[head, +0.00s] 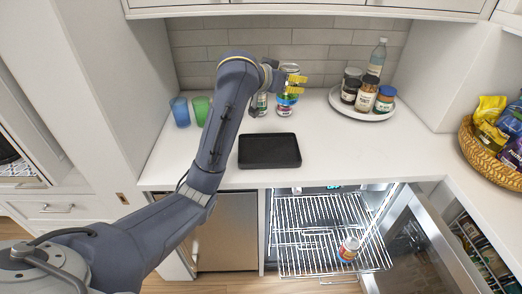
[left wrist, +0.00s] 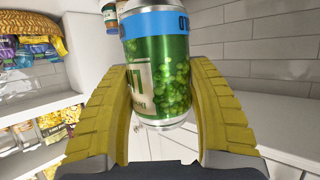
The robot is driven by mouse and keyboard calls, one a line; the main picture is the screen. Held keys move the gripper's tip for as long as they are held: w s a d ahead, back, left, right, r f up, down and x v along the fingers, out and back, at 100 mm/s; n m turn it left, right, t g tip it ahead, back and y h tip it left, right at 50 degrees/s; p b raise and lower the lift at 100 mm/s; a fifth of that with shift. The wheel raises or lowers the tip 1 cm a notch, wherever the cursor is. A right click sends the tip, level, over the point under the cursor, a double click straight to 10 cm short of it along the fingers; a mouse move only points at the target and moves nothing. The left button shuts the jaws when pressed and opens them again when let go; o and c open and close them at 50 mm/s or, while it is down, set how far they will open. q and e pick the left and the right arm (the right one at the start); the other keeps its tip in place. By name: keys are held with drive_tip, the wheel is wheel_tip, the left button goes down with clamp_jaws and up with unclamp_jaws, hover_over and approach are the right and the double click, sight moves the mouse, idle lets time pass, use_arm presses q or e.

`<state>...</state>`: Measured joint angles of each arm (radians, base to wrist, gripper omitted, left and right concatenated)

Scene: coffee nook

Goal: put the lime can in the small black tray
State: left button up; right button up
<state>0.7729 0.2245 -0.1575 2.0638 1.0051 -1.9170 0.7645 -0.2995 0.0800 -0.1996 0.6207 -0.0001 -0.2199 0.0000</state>
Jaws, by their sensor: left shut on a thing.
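The lime can (left wrist: 160,75), green with round green fruit and a blue band, is between the yellow fingers of my left gripper (left wrist: 165,110) in the left wrist view. In the head view my left gripper (head: 294,84) is near the back wall, shut on the can, which is partly hidden by the fingers. The small black tray (head: 270,151) lies empty near the counter's front edge, nearer than the gripper. My right gripper is not in view.
Cans stand behind my gripper, one at its left (head: 262,103). A blue cup (head: 180,112) and a green cup (head: 201,110) are further left. A round tray (head: 375,116) holds jars and a bottle. An open fridge (head: 320,225) with a can on its rack is below.

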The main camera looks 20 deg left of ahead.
use_arm(q)
drive_tip(key=shift+a+f, duration=0.15)
drive_tip(key=shift+f, duration=0.05)
wheel_tip(320, 180, down, 19)
drive_tip(key=shift+f, duration=0.1)
idle(0.6)
drive_tip(key=o, duration=1.5)
drive_tip(key=shift+f, duration=0.15)
drive_tip(key=shift+r, duration=0.2)
drive_tip(key=v, duration=1.2)
drive_tip(key=shift+w, duration=0.1)
